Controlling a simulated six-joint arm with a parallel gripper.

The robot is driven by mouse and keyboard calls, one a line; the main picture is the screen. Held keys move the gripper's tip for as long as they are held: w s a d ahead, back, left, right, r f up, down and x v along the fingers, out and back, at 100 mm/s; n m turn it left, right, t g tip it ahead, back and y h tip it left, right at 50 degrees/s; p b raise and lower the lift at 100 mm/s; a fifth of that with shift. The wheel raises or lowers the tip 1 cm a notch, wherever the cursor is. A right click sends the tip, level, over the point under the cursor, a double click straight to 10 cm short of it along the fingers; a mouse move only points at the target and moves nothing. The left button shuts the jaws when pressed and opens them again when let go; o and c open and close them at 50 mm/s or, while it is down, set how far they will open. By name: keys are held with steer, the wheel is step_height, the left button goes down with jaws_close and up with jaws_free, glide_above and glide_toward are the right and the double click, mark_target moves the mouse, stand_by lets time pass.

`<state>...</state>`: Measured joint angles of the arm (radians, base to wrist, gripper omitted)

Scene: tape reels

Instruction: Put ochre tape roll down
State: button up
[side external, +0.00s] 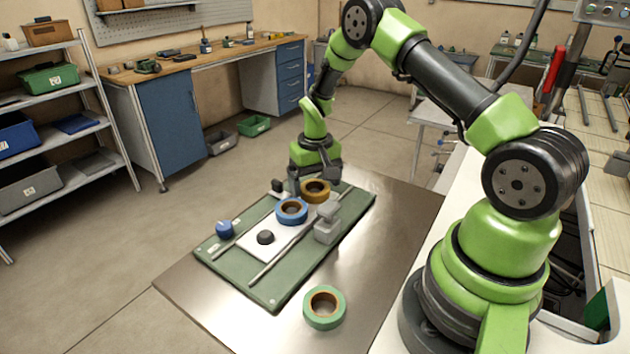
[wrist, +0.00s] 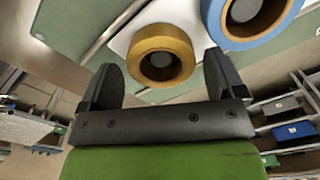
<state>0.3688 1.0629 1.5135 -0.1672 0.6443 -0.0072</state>
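The ochre tape roll (side external: 316,191) lies flat at the far end of the green board (side external: 273,285), behind and right of the blue tape roll (side external: 291,211). My gripper (side external: 314,184) is low over that end, with its fingers spread to either side of the ochre roll. In the wrist view the ochre roll (wrist: 161,55) shows in front of my gripper (wrist: 166,75), between the lines of the two fingers. A narrow gap shows beside the right finger, so my gripper looks open. Whether the left finger touches the roll is hard to tell.
A green tape roll (side external: 324,307) lies on the metal tabletop (side external: 392,215) in front. The board also carries a white plate with a black knob (side external: 265,237), a blue knob (side external: 224,229), rods and a grey block (side external: 327,229). Bare tabletop lies right of the board.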

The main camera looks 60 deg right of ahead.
steer(key=shift+s+a, duration=0.1)
steer(key=shift+a, duration=0.05)
steer(key=s+a+r+t, duration=0.1)
steer(key=a+r, duration=0.1)
steer(key=r, duration=0.8)
steer(key=s+a+r+t, duration=0.1)
steer(key=a+r, duration=0.1)
steer(key=r, duration=0.8)
steer(key=s+a+r+t, duration=0.1)
steer(key=s+a+r, duration=0.1)
steer(key=s+a, duration=0.2)
steer(key=s+a+r+n+t+y, duration=0.1)
steer(key=s+a+r+t, duration=0.1)
steer(key=s, duration=0.6)
steer(key=s+a+r+n+t+y, duration=0.1)
steer(key=s+a+r+t, duration=0.1)
steer(key=s+a+r, duration=0.2)
steer(key=shift+s+a, duration=0.9)
